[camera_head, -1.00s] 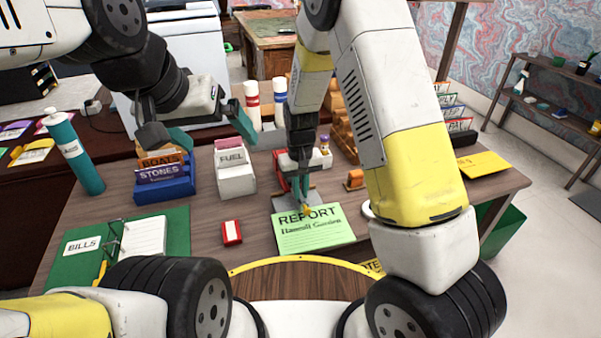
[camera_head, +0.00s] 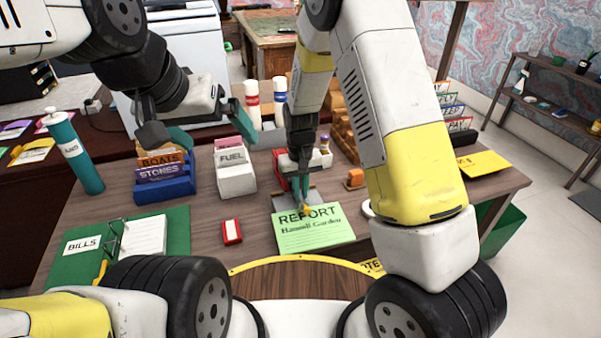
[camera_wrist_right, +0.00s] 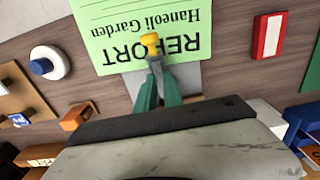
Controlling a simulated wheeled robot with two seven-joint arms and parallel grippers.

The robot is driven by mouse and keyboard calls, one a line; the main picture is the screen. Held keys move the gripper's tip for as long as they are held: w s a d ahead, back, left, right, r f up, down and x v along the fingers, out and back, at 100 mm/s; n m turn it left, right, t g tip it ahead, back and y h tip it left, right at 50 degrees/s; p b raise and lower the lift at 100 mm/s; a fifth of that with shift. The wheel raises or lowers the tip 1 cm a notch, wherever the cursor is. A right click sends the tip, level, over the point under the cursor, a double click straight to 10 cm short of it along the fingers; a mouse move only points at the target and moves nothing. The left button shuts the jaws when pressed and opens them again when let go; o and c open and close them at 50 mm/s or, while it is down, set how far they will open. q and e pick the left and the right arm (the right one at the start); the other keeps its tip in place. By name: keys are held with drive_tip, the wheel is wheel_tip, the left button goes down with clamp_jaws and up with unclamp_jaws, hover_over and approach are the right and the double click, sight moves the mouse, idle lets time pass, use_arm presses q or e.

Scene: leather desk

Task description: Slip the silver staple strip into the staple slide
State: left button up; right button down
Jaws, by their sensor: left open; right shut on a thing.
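My right gripper (camera_head: 303,200) is shut just behind the green REPORT sheet (camera_head: 314,232). In the right wrist view its green fingers (camera_wrist_right: 158,92) close on a small silver-grey piece (camera_wrist_right: 156,68), which looks like the staple strip. A yellow knob-like end (camera_wrist_right: 150,42) shows just past the fingertips, over the sheet; I cannot tell whether it belongs to the staple slide. A red stapler-like body (camera_head: 281,168) stands on a grey plate (camera_head: 281,203), partly hidden behind the gripper. My left gripper (camera_head: 212,132) is open and empty above the back of the desk.
A white FUEL card box (camera_head: 236,180) and a blue card box (camera_head: 165,188) stand at the left. A green binder (camera_head: 90,262) and a red-and-white block (camera_head: 232,232) lie in front. An orange object (camera_head: 355,178) sits right of the gripper. Bare desk shows between them.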

drive_tip(key=shift+f, duration=0.55)
idle(0.4)
drive_tip(key=c, duration=1.4)
unclamp_jaws()
drive_tip(key=shift+r, duration=0.15)
drive_tip(key=shift+r, duration=2.85)
